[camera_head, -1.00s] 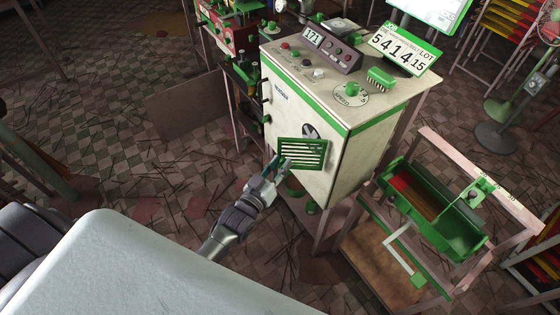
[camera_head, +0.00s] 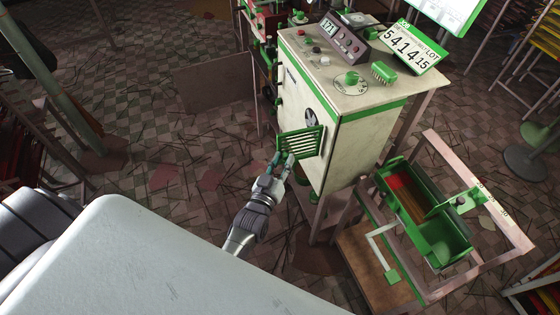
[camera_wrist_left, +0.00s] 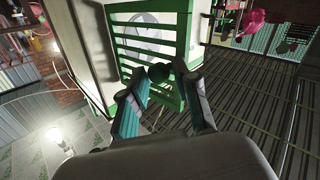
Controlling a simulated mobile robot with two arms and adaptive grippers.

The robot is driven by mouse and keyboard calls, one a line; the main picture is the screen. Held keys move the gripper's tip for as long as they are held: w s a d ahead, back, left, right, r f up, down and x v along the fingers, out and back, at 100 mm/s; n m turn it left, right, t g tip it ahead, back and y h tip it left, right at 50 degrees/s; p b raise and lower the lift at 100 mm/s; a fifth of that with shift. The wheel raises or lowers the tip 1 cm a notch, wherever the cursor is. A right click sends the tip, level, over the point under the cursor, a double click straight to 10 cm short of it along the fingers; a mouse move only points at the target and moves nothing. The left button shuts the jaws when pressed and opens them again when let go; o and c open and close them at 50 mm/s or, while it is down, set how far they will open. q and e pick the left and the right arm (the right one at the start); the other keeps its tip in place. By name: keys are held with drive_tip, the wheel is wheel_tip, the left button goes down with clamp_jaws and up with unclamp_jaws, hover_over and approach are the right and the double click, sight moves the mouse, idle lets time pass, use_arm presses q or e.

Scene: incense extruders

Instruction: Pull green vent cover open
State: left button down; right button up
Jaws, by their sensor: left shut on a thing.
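The green slatted vent cover (camera_head: 301,143) is on the lower front of the cream cabinet (camera_head: 352,147). It stands angled out from the cabinet face, and the dark round fan opening (camera_head: 312,117) shows above and behind it. My left gripper (camera_head: 284,158) is at the cover's lower edge. In the left wrist view, the fingers of my left gripper (camera_wrist_left: 160,78) are closed on the lower part of the green cover (camera_wrist_left: 150,47). The fan disc shows behind its slats there. My right gripper is not in view.
A green trough on a wooden frame (camera_head: 430,225) stands right of the cabinet. The cabinet top holds a display box (camera_head: 343,40), a green knob (camera_head: 351,78) and a lot-number sign (camera_head: 410,46). The checkered floor (camera_head: 160,150) left of my gripper has free room, strewn with thin sticks.

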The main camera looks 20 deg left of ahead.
use_arm(q)
drive_tip(key=shift+w+d+r, duration=0.1)
drive_tip(key=shift+d+r, duration=0.1)
drive_tip(key=shift+d, duration=0.25)
drive_tip(key=shift+w+d+r, duration=0.1)
drive_tip(key=shift+d+r, duration=0.1)
drive_tip(key=shift+d, duration=0.2)
drive_tip(key=c, duration=1.3)
unclamp_jaws()
drive_tip(key=shift+o, duration=1.4)
drive_tip(key=shift+d+h, duration=0.1)
drive_tip(key=shift+h, duration=0.2)
drive_tip(key=shift+w+d+f, duration=0.1)
drive_tip(key=shift+w+d, duration=0.1)
drive_tip(key=shift+a, duration=0.1)
drive_tip(key=shift+s+f, duration=0.1)
